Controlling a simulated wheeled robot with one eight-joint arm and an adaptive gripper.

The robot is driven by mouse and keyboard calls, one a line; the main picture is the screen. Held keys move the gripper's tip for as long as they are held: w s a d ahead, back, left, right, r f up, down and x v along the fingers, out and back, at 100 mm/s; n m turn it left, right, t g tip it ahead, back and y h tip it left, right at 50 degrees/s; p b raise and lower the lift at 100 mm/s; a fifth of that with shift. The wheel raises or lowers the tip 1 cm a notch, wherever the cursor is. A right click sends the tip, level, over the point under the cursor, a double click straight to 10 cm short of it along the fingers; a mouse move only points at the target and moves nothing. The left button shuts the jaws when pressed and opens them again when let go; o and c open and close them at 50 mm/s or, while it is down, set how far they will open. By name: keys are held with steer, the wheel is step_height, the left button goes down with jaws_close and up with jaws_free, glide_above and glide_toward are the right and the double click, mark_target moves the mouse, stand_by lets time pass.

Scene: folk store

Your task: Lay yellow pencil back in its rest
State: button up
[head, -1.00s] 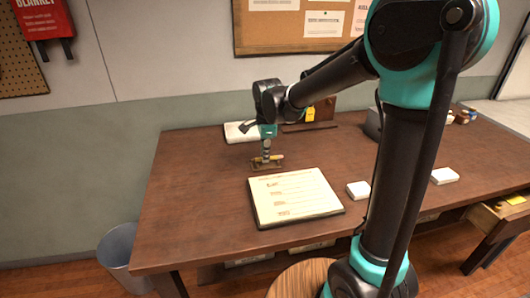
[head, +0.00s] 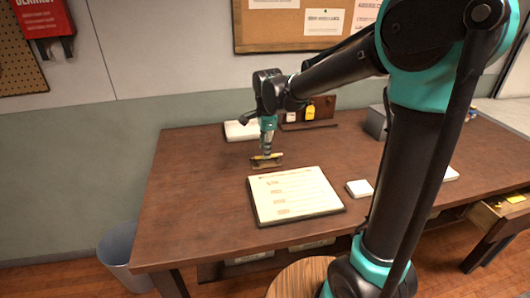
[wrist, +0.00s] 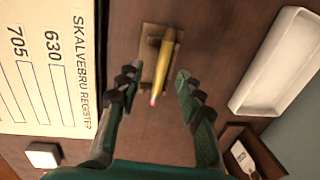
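The yellow pencil (head: 268,156) lies along the small brown rest (head: 266,164) on the desk. In the wrist view the pencil (wrist: 164,62) is over the tan rest (wrist: 148,48), slightly askew to it, with its pink end sticking out past the rest's near edge. Whether it is fully seated in the rest, I cannot tell. My gripper (head: 266,150) is just above the pencil, pointing down. In the wrist view my gripper (wrist: 157,75) is open, with one finger on each side of the pencil and gaps between.
A register board (head: 310,203) lies in front of the rest. A white tray (wrist: 275,62) is on the other side. A white block (head: 360,188) lies right of the board. A wooden holder (wrist: 235,136) with a tag stands behind. The desk's left side is clear.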

step_height(320, 180, up, 10)
steer(key=s, duration=0.1)
steer(key=shift+s+d+f, duration=0.2)
steer(key=shift+f, duration=0.05)
stand_by(0.4)
